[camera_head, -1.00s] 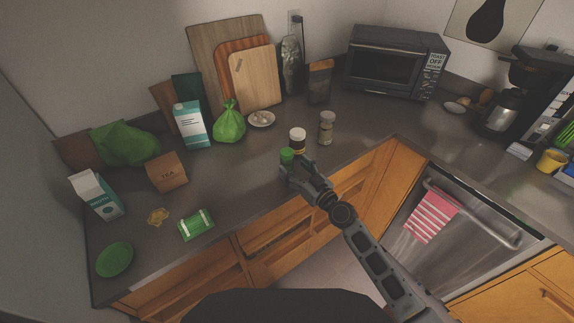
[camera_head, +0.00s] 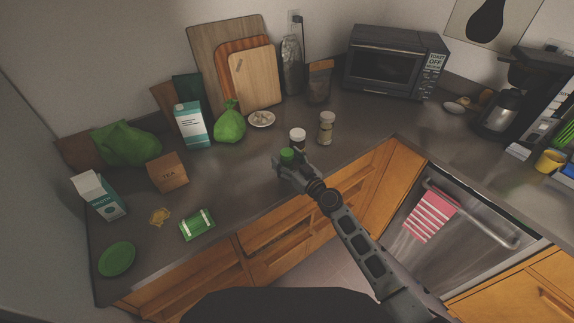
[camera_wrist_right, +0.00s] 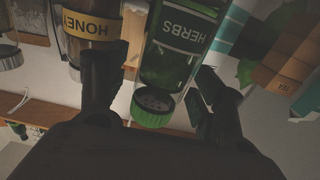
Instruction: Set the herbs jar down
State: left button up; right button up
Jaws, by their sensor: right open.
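The herbs jar (camera_head: 287,155) has a green lid and stands upright near the counter's front edge. In the right wrist view, which is upside down, the jar (camera_wrist_right: 172,62) shows its HERBS label and green lid. My right gripper (camera_head: 285,161) is open, with one finger on each side of the jar. In the wrist view there is a visible gap between the jar and the left finger. In the head view my gripper hides most of the jar's body. My left gripper is not in view.
A honey jar (camera_head: 298,138) stands just behind the herbs jar, and its yellow label (camera_wrist_right: 91,24) shows in the wrist view. Another jar (camera_head: 326,127) stands to its right. The counter left of the gripper is clear up to a green-and-white packet (camera_head: 196,224).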

aim_at(287, 152)
jog(key=shift+c, duration=0.3)
jog(key=c, duration=1.3)
jog(key=shift+r, duration=0.2)
jog(key=shift+r+p, duration=0.85)
jog(key=shift+r, duration=0.25)
notch_tip(287, 152, up, 5)
jog(key=shift+f+p, duration=0.1)
jog(key=shift+p, duration=1.05)
jog(key=shift+r+p, duration=0.3)
jog(key=shift+r, duration=1.05)
jog(key=shift+d+f, duration=0.1)
